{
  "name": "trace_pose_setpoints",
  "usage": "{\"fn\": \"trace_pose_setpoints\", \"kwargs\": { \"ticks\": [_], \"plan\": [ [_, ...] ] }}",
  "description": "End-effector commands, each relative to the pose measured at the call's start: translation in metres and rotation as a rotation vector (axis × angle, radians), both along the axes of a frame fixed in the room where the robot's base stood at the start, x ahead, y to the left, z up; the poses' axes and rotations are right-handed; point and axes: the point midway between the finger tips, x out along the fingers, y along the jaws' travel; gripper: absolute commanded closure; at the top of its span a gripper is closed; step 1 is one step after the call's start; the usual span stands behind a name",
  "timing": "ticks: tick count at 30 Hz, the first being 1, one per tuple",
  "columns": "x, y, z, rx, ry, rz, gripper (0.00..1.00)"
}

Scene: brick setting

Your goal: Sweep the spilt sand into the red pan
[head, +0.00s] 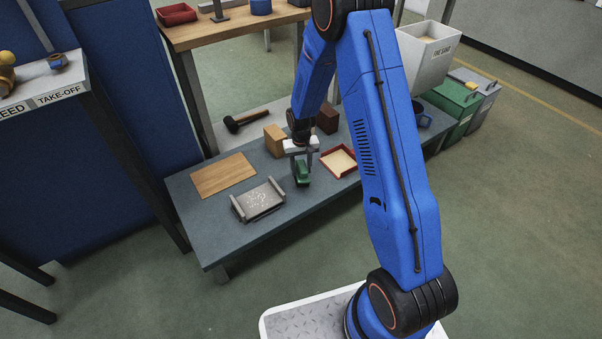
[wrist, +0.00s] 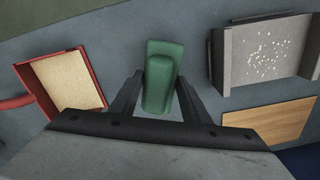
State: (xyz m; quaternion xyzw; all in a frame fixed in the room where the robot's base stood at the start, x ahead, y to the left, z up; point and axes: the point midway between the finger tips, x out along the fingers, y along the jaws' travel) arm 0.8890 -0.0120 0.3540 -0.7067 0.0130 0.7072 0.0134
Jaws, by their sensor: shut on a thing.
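My gripper (head: 302,160) is shut on a green brush-like block (head: 302,174) above the grey-blue bench. In the wrist view the block (wrist: 160,75) sits between the two fingers of my gripper (wrist: 158,85); its underside is hidden. A grey tray (head: 240,211) with raised sides lies to the left of my gripper in the head view. Pale grains of spilt sand (head: 258,198) are scattered on it, and they also show in the wrist view (wrist: 268,52). The red pan (head: 328,168) lies just right of my gripper in the head view, with a sand-coloured inside; it also shows in the wrist view (wrist: 88,72).
A wooden board (head: 222,174) lies behind the tray. A tan block (head: 275,138), a dark brown block (head: 327,118) and a black mallet (head: 248,119) stand along the back. My arm hides part of the bench's right side. Bare bench (head: 215,243) shows at the front left.

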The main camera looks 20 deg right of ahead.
Motion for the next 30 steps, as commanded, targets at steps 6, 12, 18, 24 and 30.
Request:
{"fn": "trace_pose_setpoints", "kwargs": {
  "ticks": [6,12,18,24,30],
  "plan": [
    [0.003,-0.002,0.021,0.0,-0.003,0.0,0.93],
    [0.005,-0.003,0.038,0.0,-0.002,0.0,0.93],
    [0.005,-0.004,0.046,0.0,-0.001,0.0,0.93],
    [0.005,-0.004,0.046,0.0,-0.001,0.0,0.93],
    [0.014,-0.009,0.046,0.0,-0.001,0.003,0.93]
  ]
}}
